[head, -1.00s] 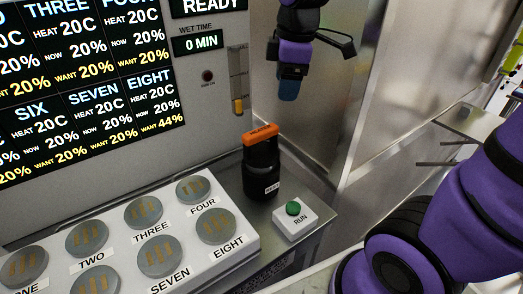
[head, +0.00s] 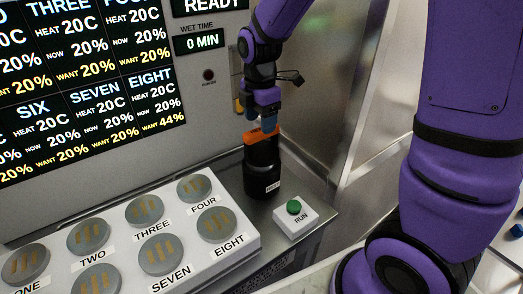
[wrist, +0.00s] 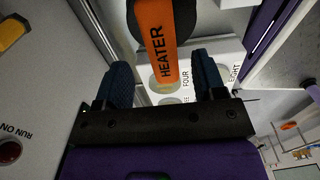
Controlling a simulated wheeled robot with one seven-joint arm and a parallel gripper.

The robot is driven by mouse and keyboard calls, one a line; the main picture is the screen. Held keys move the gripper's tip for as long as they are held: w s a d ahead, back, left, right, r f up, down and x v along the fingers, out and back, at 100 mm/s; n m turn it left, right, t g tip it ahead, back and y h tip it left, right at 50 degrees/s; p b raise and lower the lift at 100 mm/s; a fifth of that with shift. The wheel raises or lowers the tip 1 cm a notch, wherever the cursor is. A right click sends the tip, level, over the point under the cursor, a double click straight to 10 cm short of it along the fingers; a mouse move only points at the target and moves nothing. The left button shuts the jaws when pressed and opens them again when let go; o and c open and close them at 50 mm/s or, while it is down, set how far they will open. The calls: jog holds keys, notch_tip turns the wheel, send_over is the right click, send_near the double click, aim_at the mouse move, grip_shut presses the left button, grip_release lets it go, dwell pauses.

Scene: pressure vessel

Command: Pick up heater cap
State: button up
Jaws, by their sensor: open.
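The heater cap is a black cylinder (head: 262,170) with an orange bar handle on top, standing upright on the metal ledge to the right of the numbered pads. In the wrist view its orange handle (wrist: 158,45), lettered HEATER, lies between my two blue fingers. My gripper (head: 262,128) is directly above the cap, pointing down, with its fingertips at the height of the handle. The jaws are open, with a gap on each side of the handle in the wrist view. The fingers partly hide the handle in the head view.
A white box with a green RUN button (head: 295,209) stands just right of the cap. A white panel of round numbered pads (head: 215,224) is to the left. The display wall (head: 90,80) rises behind. A yellow-tipped lever (head: 238,104) is close behind my gripper.

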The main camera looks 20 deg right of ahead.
aim_at(261, 136)
jog(key=shift+s+d+f, duration=0.1)
jog(key=shift+d+f, duration=0.05)
jog(key=shift+f, duration=2.5)
grip_shut()
